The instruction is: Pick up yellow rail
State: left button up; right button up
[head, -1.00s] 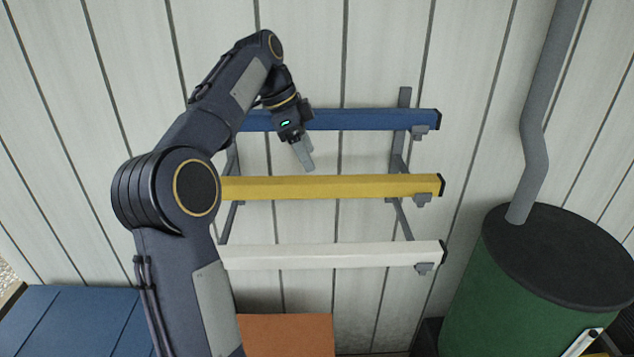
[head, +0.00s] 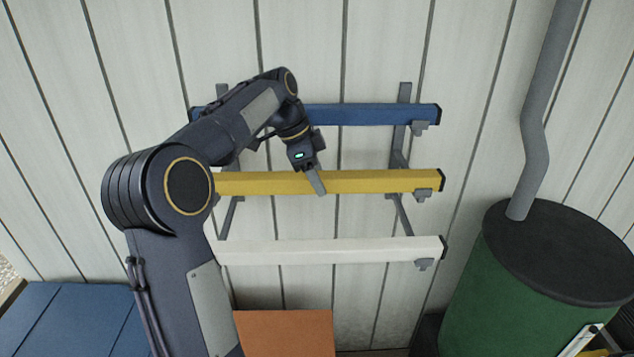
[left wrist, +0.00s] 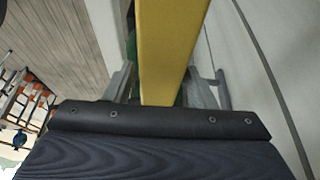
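The yellow rail (head: 375,182) lies level on the middle arms of a grey wall rack (head: 402,160), its left end hidden by my left arm. My left gripper (head: 317,181) is at the rail, left of the middle of its visible length. In the left wrist view the yellow rail (left wrist: 168,50) runs between the two grey fingers of my left gripper (left wrist: 162,90). The fingers stand apart on either side of it, with narrow gaps showing, so the gripper looks open. My right gripper is not in view.
A blue rail (head: 370,114) lies above the yellow one and a white rail (head: 350,250) below it. A green drum (head: 540,300) with a grey pipe (head: 535,120) stands at the right. An orange-brown box (head: 285,333) and blue surface (head: 70,320) are below.

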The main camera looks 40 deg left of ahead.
aim_at(323, 174)
pick_arm(q)
jog(key=c, duration=1)
grip_shut()
jog(key=shift+r, duration=0.1)
jog(key=shift+r, duration=0.5)
notch_tip(323, 174, up, 2)
jog(key=shift+r, duration=0.2)
jog(key=s+r+b, duration=0.2)
jog(key=s+r, duration=0.7)
jog(key=s, duration=0.5)
jog(key=shift+a+r, duration=0.25)
jog(key=shift+a, duration=0.15)
